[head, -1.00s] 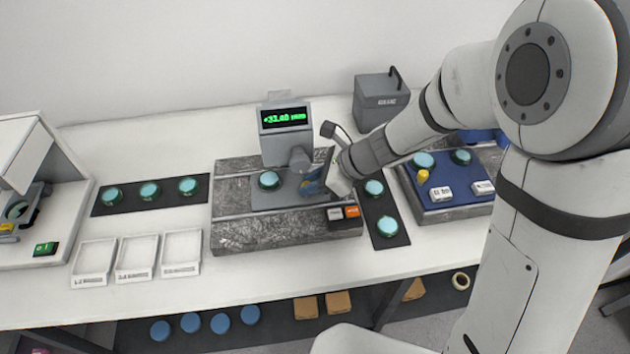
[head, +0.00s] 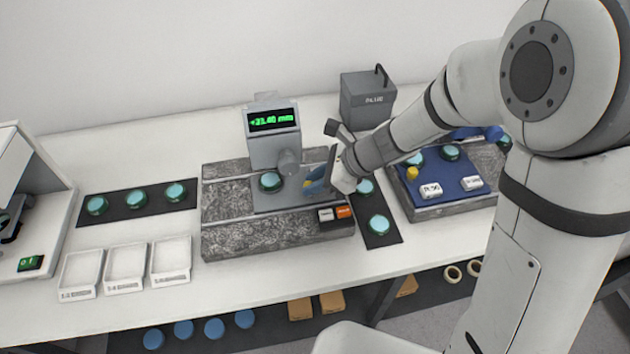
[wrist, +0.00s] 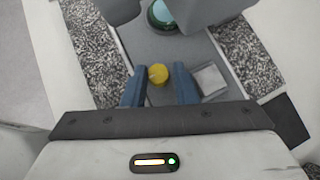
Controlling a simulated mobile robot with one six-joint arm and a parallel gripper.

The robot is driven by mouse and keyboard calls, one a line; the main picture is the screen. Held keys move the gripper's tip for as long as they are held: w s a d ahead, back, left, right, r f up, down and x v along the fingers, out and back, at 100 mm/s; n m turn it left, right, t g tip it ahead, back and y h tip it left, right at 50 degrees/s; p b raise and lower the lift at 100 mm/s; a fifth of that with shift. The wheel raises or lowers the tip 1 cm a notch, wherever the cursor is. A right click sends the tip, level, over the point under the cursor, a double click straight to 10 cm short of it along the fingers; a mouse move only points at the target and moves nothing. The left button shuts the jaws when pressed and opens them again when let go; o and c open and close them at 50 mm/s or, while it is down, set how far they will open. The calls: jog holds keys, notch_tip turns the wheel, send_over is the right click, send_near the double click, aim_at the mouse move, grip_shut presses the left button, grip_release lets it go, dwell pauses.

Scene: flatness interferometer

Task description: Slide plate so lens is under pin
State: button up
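The grey plate (head: 263,204) lies on the speckled granite base (head: 229,234). The teal lens (head: 271,182) sits at its left end, left of the gauge head (head: 288,162) in the head view. In the wrist view the lens (wrist: 162,15) is partly hidden by the gauge head (wrist: 205,8); the pin tip cannot be made out. In the head view my gripper (head: 318,180) is right of the gauge head.
The gauge display (head: 272,120) is lit green. White and orange buttons (head: 344,212) sit at the base's front right. Dark mats with lenses lie left (head: 118,213) and right (head: 384,241). White trays (head: 126,268) stand front left. A blue-topped block (head: 434,172) is to the right.

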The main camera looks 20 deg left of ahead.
jog(key=o, duration=0.3)
jog(key=shift+w+d, duration=0.2)
jog(key=shift+w, duration=0.2)
jog(key=shift+o, duration=0.7)
jog(key=shift+s+a, duration=0.15)
jog(key=shift+s, duration=0.05)
jog(key=v, duration=0.7)
jog(key=shift+d+r, duration=0.3)
jog(key=shift+d, duration=0.05)
